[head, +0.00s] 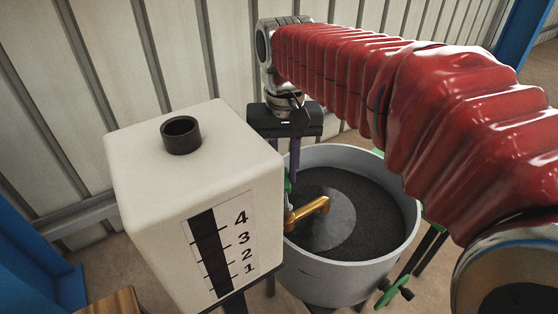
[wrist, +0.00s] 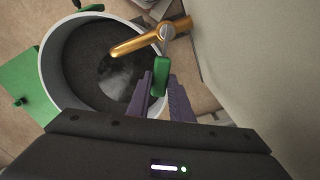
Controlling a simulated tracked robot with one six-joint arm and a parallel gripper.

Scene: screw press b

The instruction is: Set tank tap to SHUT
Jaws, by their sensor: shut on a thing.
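The white tank (head: 180,190) stands left of centre in the head view, with a dark level strip marked 1 to 4. Its brass tap spout (head: 310,213) reaches out over a grey tub (head: 345,272). The tap's green handle (head: 288,183) is mostly hidden behind the tank's edge there. In the wrist view the spout (wrist: 135,46) and the green handle (wrist: 160,76) show clearly. My gripper (wrist: 158,84) has its purple fingers either side of the handle, shut on it. In the head view my gripper (head: 292,165) points down behind the tank's right edge.
The tub holds dark grainy material with a paler round plate (head: 330,240) in it. Green clamp parts (head: 392,292) stick out from the tub's side. A ribbed wall stands close behind. A blue post (head: 30,265) and a wooden corner (head: 112,303) lie at lower left.

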